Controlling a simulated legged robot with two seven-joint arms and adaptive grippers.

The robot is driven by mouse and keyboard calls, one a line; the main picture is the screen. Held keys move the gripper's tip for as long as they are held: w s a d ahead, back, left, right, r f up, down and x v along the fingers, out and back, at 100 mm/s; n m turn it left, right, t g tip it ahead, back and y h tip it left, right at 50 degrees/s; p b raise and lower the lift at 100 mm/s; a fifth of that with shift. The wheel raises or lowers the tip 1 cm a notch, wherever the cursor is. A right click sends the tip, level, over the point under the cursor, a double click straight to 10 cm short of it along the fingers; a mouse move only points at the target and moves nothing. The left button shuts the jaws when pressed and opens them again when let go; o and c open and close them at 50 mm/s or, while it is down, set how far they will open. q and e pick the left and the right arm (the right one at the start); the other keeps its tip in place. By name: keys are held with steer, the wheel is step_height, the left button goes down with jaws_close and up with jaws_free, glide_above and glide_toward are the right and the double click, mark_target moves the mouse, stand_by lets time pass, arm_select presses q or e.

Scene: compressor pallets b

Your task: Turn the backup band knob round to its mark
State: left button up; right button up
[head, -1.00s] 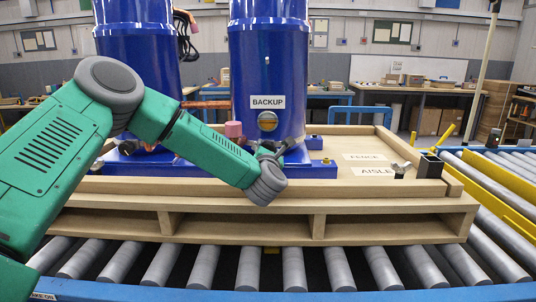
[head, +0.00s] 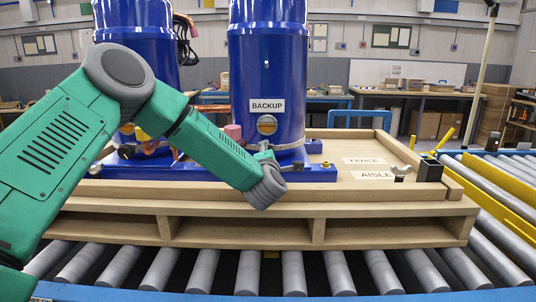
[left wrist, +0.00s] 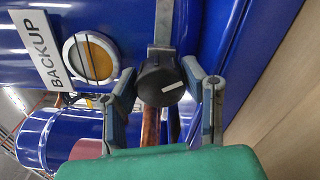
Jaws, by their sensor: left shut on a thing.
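The blue backup compressor (head: 268,60) stands upright on the pallet, with a BACKUP label (head: 267,105) and a round amber sight glass (head: 267,125) low on its front. A metal band (left wrist: 163,25) runs to the black round backup band knob (left wrist: 162,88), which carries a white pointer line. In the left wrist view the line lies nearly crosswise, slightly tilted. My left gripper (head: 266,158) is at the compressor's foot; in the left wrist view its fingers (left wrist: 163,80) are shut on the knob from both sides. I cannot make out the mark. My right gripper is out of view.
A second blue compressor (head: 133,20) stands left, behind my left arm. FENCE and AISLE labels (head: 374,175), a wing fastener (head: 401,170) and a black block (head: 430,168) are on the pallet's right part. The pallet (head: 240,232) rests on rollers (head: 293,272).

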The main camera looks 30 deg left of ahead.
arm_select(q)
steer(key=shift+f+m, duration=0.2)
steer(key=shift+m, duration=0.1)
steer(key=o, duration=1.2)
steer(key=shift+c, duration=0.2)
steer(key=shift+a, duration=0.1)
steer(key=shift+r, duration=0.3)
